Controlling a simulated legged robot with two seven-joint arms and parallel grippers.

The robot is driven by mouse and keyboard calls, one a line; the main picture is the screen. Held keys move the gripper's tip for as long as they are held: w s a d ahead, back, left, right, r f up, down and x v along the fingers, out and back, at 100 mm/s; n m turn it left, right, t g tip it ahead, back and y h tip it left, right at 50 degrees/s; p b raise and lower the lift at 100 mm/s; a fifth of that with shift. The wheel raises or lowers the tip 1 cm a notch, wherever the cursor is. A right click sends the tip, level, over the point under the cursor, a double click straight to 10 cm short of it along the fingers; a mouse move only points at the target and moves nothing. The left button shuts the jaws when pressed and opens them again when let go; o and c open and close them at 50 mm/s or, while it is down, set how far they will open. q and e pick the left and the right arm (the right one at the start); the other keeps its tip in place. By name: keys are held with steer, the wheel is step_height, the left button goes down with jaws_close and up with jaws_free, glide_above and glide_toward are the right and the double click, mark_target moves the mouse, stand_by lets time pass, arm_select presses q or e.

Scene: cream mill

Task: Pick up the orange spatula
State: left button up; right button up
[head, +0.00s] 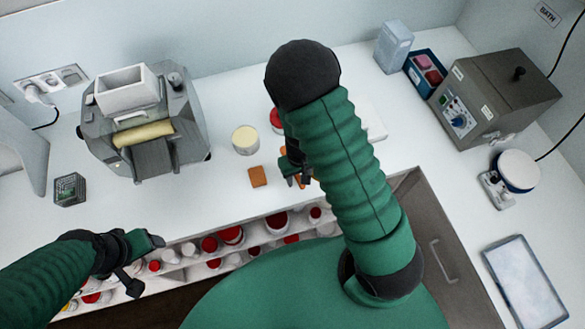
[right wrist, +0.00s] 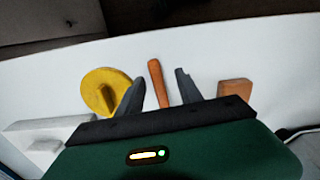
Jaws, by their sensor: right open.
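The orange spatula (right wrist: 157,82) shows in the right wrist view as a slim orange handle between the two dark fingers of my right gripper (right wrist: 160,88). The fingers are apart on either side of it, and I see no contact. The lower end of the spatula is hidden by the gripper body. In the head view, my right gripper (head: 293,172) is low over the counter's front, partly hidden by my arm. A bit of orange (head: 303,181) shows beside it. My left gripper (head: 144,262) is open and empty near the counter's front edge at left.
An orange block (head: 257,176) lies beside the right gripper; it also shows in the right wrist view (right wrist: 235,92). A yellow disc with a grip (right wrist: 106,91) lies on the other side. A cream tub (head: 245,140) and roller mill (head: 145,125) stand left. Shelves with red-lidded jars (head: 231,235) lie below.

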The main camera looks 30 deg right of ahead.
steer(key=shift+f, duration=0.35)
steer(key=shift+w+d+f, duration=0.1)
steer(key=shift+w+d, duration=0.05)
steer(key=shift+d, duration=0.25)
steer(key=c, duration=0.5)
jaws_close()
arm_select(q)
steer(key=shift+w+d, duration=0.1)
steer(key=shift+d, duration=0.1)
arm_select(e)
steer(key=shift+a, duration=0.25)
